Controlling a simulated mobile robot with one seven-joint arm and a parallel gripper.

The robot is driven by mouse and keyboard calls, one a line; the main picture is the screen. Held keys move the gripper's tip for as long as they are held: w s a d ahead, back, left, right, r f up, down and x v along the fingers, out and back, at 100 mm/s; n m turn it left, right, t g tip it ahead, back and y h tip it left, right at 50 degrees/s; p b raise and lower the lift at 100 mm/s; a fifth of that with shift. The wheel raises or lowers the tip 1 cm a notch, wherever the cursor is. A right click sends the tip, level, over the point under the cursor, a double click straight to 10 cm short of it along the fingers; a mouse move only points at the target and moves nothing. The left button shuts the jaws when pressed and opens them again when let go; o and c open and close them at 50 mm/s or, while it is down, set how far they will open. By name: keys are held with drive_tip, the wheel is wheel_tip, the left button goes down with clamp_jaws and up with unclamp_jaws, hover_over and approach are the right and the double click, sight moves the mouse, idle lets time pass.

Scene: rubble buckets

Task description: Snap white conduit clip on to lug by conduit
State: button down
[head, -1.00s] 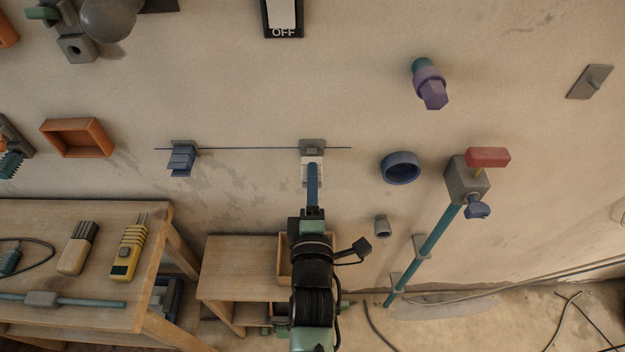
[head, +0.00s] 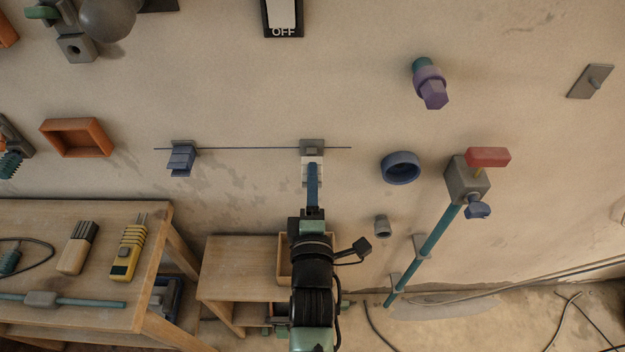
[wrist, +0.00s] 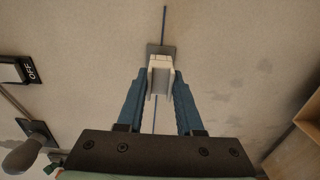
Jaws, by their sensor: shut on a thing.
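The white conduit clip (wrist: 160,78) is between my gripper's (wrist: 160,92) two blue fingers in the wrist view. It also shows in the head view (head: 312,160), just above the tip of my gripper (head: 313,172). The grey lug (head: 312,145) is on the wall right behind the clip; it also shows in the wrist view (wrist: 160,49). The clip overlaps the lug's lower part, and I cannot tell whether it is seated. The thin dark conduit (head: 250,148) runs along the wall through the lug. A blue clip (head: 181,160) sits at the conduit's left part.
A blue ring (head: 400,168) is on the wall to the right, near a grey valve box with a red handle (head: 488,157). An OFF switch (head: 283,17) is above. A wooden bench (head: 70,225) with tools stands at lower left. The wall around the lug is clear.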

drive_tip(key=shift+w, duration=0.75)
drive_tip(key=shift+w+f, duration=0.1)
drive_tip(key=shift+w, duration=0.05)
drive_tip(key=shift+w+b, duration=0.35)
drive_tip(key=shift+b, duration=0.3)
drive_tip(key=shift+w, duration=0.25)
drive_tip(key=shift+c, duration=2.4)
unclamp_jaws()
drive_tip(key=shift+s, duration=0.1)
